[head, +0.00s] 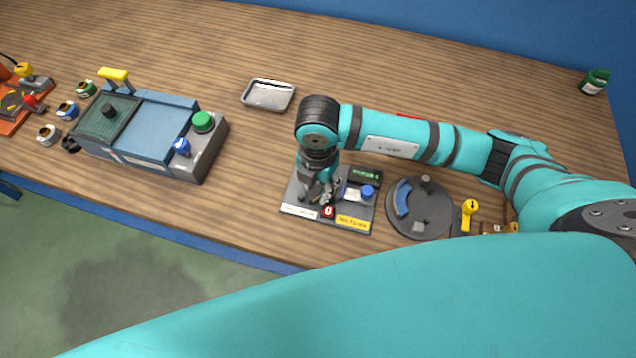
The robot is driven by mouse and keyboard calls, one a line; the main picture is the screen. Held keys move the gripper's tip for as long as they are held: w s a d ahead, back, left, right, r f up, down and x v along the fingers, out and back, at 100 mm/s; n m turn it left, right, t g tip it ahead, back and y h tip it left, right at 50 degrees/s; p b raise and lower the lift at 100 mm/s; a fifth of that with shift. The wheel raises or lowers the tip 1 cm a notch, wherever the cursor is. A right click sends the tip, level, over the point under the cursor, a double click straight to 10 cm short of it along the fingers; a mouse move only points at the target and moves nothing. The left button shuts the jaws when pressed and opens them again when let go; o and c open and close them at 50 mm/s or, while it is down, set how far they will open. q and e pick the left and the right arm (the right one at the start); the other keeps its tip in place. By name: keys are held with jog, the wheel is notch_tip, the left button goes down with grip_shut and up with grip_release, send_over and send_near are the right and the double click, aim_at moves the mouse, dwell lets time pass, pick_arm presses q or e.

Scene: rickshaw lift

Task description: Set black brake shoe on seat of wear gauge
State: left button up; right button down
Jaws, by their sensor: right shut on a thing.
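The wear gauge (353,222) is a dark grey device near the table's front edge, with a small display, a blue knob, a red "0" tag and white and yellow labels. My right gripper (324,195) points down over its left half. It is shut on a small dark piece, apparently the black brake shoe, which the fingers mostly hide. I cannot tell whether that piece touches the gauge. The seat is hidden under the gripper. My left gripper is out of view.
A round dark fixture with a blue arc (402,198) stands right of the gauge, with a yellow-handled part (467,215) beyond. A metal tray (268,95) lies behind left. A blue-grey machine (150,130) and several small jars stand at left. Table between machine and gauge is clear.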

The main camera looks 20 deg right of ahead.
dwell(0.3)
jog(key=c, duration=0.9)
grip_release()
jog(key=shift+o, duration=0.2)
jog(key=o, duration=0.4)
jog(key=shift+r+p, duration=2.65)
jog(key=shift+r, duration=0.85)
jog(key=shift+s, duration=0.1)
